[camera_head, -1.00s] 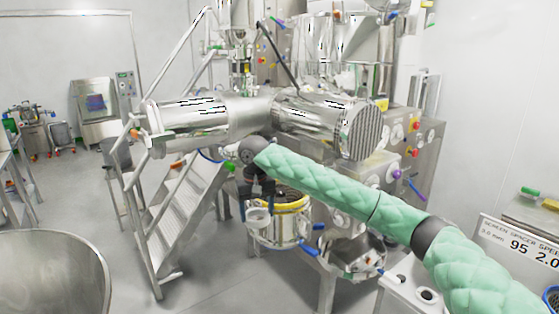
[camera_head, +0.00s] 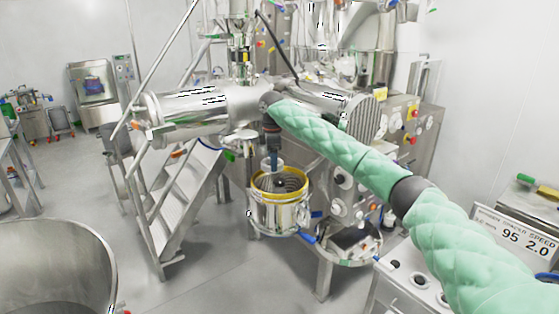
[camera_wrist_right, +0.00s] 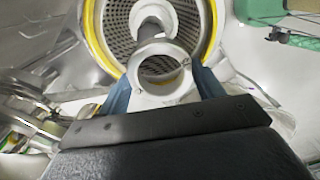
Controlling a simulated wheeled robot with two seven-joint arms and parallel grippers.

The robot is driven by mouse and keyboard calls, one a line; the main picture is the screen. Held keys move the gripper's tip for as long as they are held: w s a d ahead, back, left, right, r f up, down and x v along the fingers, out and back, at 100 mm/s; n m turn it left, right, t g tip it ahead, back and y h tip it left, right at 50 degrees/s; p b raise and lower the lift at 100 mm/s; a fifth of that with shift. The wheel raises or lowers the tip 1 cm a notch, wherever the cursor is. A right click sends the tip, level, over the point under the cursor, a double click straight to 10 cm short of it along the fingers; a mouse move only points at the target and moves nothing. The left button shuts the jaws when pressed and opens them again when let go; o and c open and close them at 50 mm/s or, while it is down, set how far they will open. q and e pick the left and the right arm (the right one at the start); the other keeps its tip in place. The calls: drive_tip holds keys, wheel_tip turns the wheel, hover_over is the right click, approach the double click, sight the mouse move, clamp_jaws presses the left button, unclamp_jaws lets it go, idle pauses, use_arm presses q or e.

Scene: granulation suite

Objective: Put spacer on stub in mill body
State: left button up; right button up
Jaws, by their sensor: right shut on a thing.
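The spacer (camera_wrist_right: 158,99) is a pale ring, held between the blue fingers of my right gripper (camera_wrist_right: 163,88). In the head view, my right gripper (camera_head: 271,160) points down over the mill body (camera_head: 279,215), a steel drum with a yellow rim, and the spacer shows near the rim's back left. In the wrist view the stub (camera_wrist_right: 153,18), a grey post, stands inside the perforated screen, beyond the spacer. The spacer's opening overlaps the near side of the stub in that picture, slightly off its line. I cannot tell whether they touch. My left gripper is out of view.
Steel stairs (camera_head: 180,195) stand left of the mill body. A control panel (camera_head: 400,125) and a sign (camera_head: 515,232) are at the right. A big steel bowl (camera_head: 55,265) is at the lower left.

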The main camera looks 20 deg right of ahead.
sight(280, 187)
drive_tip(key=n, duration=0.1)
drive_tip(key=d+n, duration=0.1)
drive_tip(key=n, duration=0.1)
drive_tip(key=shift+w+d+f, duration=0.15)
drive_tip(key=shift+w+f, duration=0.05)
drive_tip(key=shift+f, duration=0.1)
drive_tip(key=n, duration=0.3)
drive_tip(key=shift+w+d+f, duration=0.1)
drive_tip(key=shift+d+f, duration=0.1)
drive_tip(key=shift+d, duration=0.2)
drive_tip(key=n, duration=0.3)
drive_tip(key=shift+d+f, duration=0.1)
drive_tip(key=shift+d, duration=0.15)
drive_tip(key=n, duration=0.4)
drive_tip(key=shift+d, duration=0.1)
drive_tip(key=shift+f, duration=3.2)
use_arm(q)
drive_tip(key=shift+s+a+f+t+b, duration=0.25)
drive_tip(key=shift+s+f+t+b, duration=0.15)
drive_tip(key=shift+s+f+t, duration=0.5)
use_arm(e)
drive_tip(key=shift+f, duration=2.5)
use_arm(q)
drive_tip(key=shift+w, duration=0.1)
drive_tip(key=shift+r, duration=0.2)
